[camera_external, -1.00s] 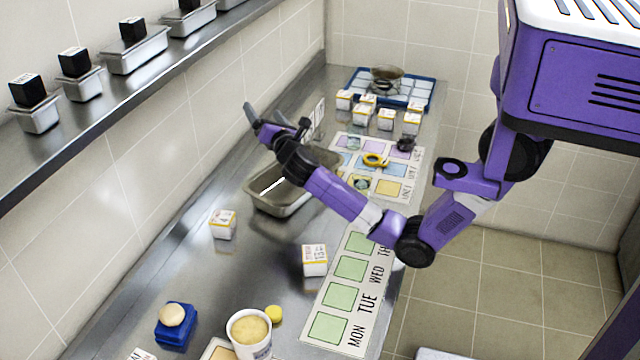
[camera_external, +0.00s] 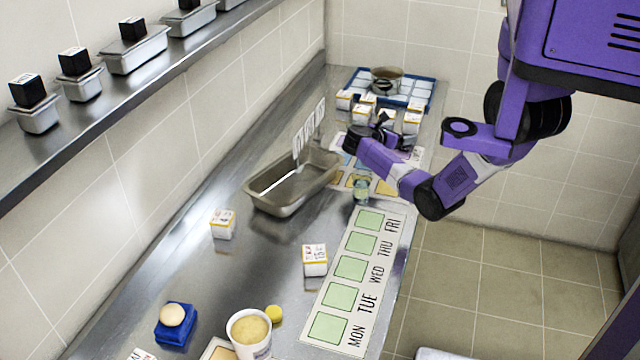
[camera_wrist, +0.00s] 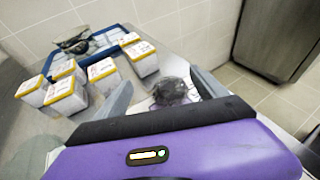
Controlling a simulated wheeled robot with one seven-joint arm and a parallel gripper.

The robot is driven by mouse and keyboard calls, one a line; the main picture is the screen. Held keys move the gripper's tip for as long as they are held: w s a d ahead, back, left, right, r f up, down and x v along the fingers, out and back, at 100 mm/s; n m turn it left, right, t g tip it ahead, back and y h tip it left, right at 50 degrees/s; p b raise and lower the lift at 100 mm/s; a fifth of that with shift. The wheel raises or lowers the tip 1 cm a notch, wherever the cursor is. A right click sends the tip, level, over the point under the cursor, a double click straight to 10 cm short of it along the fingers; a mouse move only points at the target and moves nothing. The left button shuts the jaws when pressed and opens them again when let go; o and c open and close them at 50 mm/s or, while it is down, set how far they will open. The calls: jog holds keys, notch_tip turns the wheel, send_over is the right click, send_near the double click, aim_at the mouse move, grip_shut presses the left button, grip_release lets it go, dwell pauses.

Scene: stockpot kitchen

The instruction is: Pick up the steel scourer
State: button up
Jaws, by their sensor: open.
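The steel scourer (camera_wrist: 172,91) shows in the wrist view as a dark grey, rounded, rough lump on a pale surface. It lies ahead of my gripper (camera_wrist: 162,92), between the two spread grey fingers and a little nearer the right one. My gripper is open and empty. In the external view my gripper (camera_external: 378,134) is low over the far part of the counter, above the coloured chart. There the scourer is hidden behind my gripper and arm. I cannot tell whether a finger touches it.
Several white boxes with yellow edges (camera_wrist: 66,98) stand close to the left of my gripper. Behind them is a blue-edged tray (camera_external: 426,101) holding a dark bowl-like thing (camera_external: 386,79). A steel pan (camera_external: 282,200) and a glass (camera_external: 361,188) stand nearer.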

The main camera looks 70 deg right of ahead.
jog(key=shift+s+a+f+y, duration=0.15)
jog(key=shift+a+f, duration=0.1)
jog(key=shift+f, duration=0.4)
jog(key=shift+a+f+y, duration=0.15)
jog(key=shift+a+f, duration=0.05)
jog(key=shift+f, duration=0.4)
jog(key=shift+b+x, duration=0.8)
jog(key=shift+b, duration=0.05)
jog(key=shift+s+d+f+b, duration=0.2)
jog(key=shift+d+b, duration=0.1)
jog(key=shift+d, duration=0.1)
jog(key=b+x, duration=0.4)
jog(key=shift+s+a, duration=0.1)
jog(key=shift+s, duration=0.05)
jog(key=shift+s+d+b, duration=0.15)
jog(key=shift+d+b, duration=0.15)
jog(key=shift+d, duration=0.15)
jog(key=c, duration=1.4)
jog(key=shift+r, duration=0.15)
